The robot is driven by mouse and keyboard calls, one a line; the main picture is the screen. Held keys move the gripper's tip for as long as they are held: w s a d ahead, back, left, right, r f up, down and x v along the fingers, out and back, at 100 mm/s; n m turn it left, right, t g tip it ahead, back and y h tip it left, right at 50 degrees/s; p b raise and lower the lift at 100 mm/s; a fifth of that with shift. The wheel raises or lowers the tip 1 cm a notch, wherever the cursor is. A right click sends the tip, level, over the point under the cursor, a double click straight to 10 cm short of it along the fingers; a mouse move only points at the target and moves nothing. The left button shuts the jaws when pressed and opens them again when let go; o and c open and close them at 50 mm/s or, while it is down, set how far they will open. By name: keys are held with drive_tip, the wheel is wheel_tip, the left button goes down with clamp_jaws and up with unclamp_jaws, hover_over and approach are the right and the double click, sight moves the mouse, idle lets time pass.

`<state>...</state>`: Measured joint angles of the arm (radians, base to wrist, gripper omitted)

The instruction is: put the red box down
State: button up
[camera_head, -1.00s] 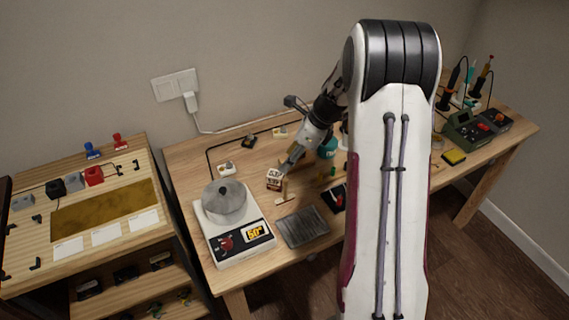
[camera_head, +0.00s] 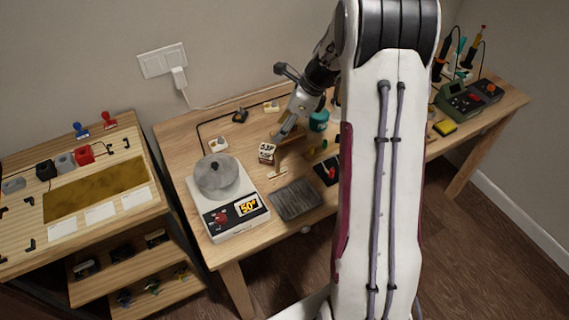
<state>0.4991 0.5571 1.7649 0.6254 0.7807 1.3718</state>
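A small box (camera_head: 267,153) with reddish-brown sides and pale lettered faces sits on the wooden table, just right of the scale. My gripper (camera_head: 278,136) is above and slightly right of this box, pointing down toward it. The fingertips appear apart from the box, with a small gap. The fingers are too small here to tell whether they are open or shut. A different red block (camera_head: 84,154) stands on the left bench beside grey and black blocks.
A white scale (camera_head: 230,205) with a round grey pot (camera_head: 216,175) stands to the left. A dark grey tray (camera_head: 295,199) lies in front. A wooden T-shaped piece (camera_head: 256,178) lies near the box. A teal container (camera_head: 319,121) is right of the gripper. My arm hides part of the table.

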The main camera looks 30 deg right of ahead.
drive_tip(key=s+a+r+n+h, duration=0.2)
drive_tip(key=s+a+r+n, duration=1.1)
drive_tip(key=r, duration=0.3)
drive_tip(key=s+a+r+n+t, duration=0.1)
drive_tip(key=s+n, duration=0.5)
drive_tip(key=s, duration=0.3)
drive_tip(key=s+a+r+n+h, duration=0.1)
drive_tip(key=s+a+n, duration=0.1)
drive_tip(key=s+n, duration=0.5)
drive_tip(key=shift+s+a+r+n+t+h, duration=0.3)
drive_tip(key=shift+s+t, duration=0.1)
drive_tip(key=shift+s, duration=0.6)
